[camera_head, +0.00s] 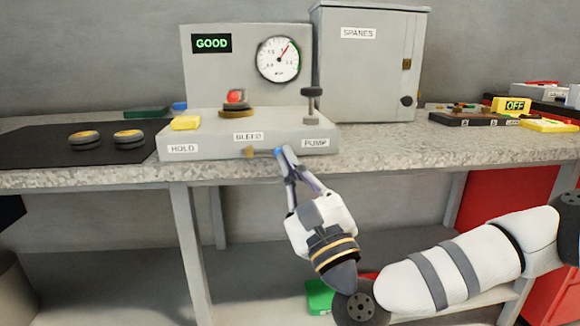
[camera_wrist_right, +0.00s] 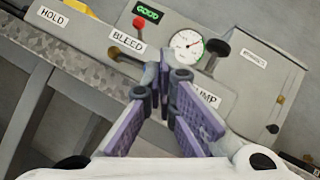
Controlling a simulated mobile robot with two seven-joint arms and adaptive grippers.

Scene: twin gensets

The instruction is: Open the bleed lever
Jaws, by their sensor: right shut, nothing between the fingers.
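The bleed lever (camera_head: 249,152) is a small brass-coloured piece on the front face of the grey test unit (camera_head: 210,148), under the BLEED label. In the right wrist view the lever (camera_wrist_right: 115,53) shows left of the fingers. My right gripper (camera_head: 283,152) is shut and empty, its tips close to the unit's front face, to the right of the lever and apart from it. The fingers (camera_wrist_right: 165,80) cover part of the PUMP label in the wrist view. My left gripper is in neither view.
On the unit are a yellow HOLD block (camera_head: 185,123), a red-topped piece (camera_head: 236,98), a dark pump handle (camera_head: 311,100), a gauge (camera_head: 278,59) and a GOOD display (camera_head: 211,44). A SPARES cabinet (camera_head: 365,75) stands right. Two discs lie on a black mat (camera_head: 40,145).

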